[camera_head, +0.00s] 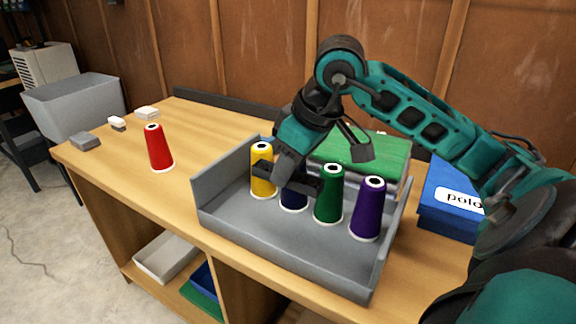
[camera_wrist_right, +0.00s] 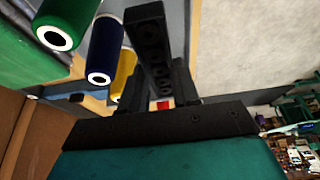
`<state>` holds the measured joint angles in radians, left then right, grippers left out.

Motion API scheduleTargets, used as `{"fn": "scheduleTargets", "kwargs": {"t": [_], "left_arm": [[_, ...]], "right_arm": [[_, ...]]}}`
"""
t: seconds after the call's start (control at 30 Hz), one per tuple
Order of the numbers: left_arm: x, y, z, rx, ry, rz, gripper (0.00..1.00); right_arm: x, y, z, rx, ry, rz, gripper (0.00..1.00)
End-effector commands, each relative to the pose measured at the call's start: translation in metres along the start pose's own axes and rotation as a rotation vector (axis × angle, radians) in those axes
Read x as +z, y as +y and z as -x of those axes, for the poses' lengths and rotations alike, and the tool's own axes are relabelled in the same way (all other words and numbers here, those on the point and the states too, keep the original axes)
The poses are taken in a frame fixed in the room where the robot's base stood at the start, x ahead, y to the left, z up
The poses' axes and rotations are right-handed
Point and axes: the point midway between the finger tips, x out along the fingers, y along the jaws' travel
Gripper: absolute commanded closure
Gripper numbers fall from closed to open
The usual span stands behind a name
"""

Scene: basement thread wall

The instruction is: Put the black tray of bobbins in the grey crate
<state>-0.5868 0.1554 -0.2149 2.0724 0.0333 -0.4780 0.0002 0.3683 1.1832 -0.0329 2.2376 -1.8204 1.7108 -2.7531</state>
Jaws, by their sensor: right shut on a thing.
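My right gripper (camera_head: 287,177) reaches down over the grey open box on the bench, in front of the yellow and navy cones. It is shut on a narrow black piece, seemingly the black tray of bobbins (camera_head: 308,184). In the right wrist view this piece (camera_wrist_right: 150,45) shows round recesses and runs out from between the dark fingers. Any bobbins in it are too dark to tell. The grey open box (camera_head: 270,240) has a low front wall. Another grey crate-like bin (camera_head: 75,98) stands left of the bench. I cannot tell which is the grey crate. My left gripper is not in view.
Yellow (camera_head: 263,160), navy (camera_head: 293,200), green (camera_head: 329,195) and purple (camera_head: 368,210) thread cones stand in the box. A red cone (camera_head: 158,148) stands on the bench, left. A green stack (camera_head: 360,150) is behind, a blue box (camera_head: 445,212) right. The bench's left part is mostly clear.

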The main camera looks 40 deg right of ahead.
Motion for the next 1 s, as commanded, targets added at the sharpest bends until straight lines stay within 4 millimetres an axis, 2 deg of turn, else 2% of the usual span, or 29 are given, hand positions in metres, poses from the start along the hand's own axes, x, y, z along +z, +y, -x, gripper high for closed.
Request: {"fn": "scheduleTargets", "kwargs": {"t": [0.67, 1.0], "left_arm": [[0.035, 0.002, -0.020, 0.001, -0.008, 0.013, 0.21], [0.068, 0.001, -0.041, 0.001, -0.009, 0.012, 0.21]], "right_arm": [[0.024, -0.001, -0.058, -0.003, 0.000, -0.001, 0.98], [0.036, 0.000, -0.088, 0.001, 0.001, -0.001, 0.98]]}}
